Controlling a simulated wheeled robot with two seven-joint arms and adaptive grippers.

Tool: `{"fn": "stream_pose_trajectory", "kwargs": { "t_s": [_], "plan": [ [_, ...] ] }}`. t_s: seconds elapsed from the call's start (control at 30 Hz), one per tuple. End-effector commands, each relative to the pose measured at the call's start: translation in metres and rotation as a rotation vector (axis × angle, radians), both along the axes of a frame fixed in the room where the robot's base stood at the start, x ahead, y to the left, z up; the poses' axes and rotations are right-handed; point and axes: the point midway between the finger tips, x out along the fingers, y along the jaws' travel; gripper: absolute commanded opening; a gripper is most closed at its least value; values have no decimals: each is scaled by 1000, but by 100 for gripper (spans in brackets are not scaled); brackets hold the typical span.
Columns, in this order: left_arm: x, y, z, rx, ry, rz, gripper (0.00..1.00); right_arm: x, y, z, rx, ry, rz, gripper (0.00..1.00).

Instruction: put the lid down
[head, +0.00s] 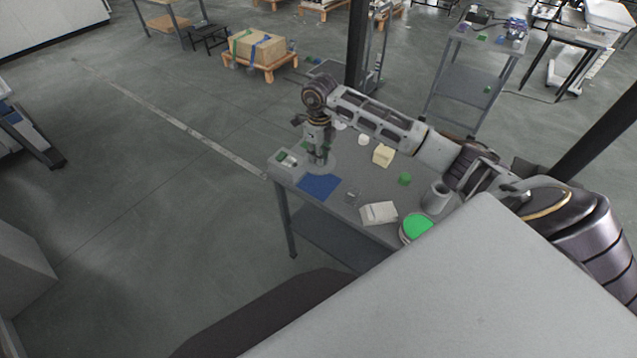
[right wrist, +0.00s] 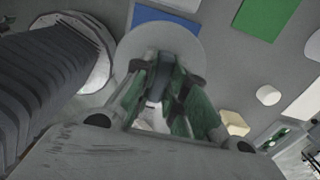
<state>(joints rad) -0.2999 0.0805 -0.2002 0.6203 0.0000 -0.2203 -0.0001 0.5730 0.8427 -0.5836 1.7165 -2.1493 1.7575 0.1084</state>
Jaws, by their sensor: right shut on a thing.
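The lid (head: 327,166) is a flat grey disc at the far left part of the grey table. My right gripper (head: 318,154) points down over its middle and is shut on the lid. In the right wrist view the lid (right wrist: 190,50) lies just beyond my fingers (right wrist: 158,95) and overlaps part of a blue mat (right wrist: 150,17). The fingers hide the held part of the lid. I cannot tell whether the lid touches the table. In the head view the blue mat (head: 318,187) lies on the near side of the lid. My left gripper is not in view.
On the table (head: 335,213) stand a beige block (head: 383,156), a green cylinder (head: 404,179), a grey cup (head: 436,198), a cream box (head: 379,213) and a green-topped round container (head: 416,227). A small grey item (head: 352,196) lies right of the mat.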

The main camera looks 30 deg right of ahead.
Motion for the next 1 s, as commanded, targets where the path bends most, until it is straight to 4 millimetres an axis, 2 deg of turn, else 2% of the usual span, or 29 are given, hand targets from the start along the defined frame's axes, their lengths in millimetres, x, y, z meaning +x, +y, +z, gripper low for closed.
{"fn": "stream_pose_trajectory", "kwargs": {
  "t_s": [0.27,0.7,1.0],
  "plan": [
    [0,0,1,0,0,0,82,0,0,-3,1,1,0,0],
    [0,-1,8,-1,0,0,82,-1,0,-55,0,2,-1,0],
    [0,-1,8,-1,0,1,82,0,0,-62,0,-1,1,0]
  ]
}}
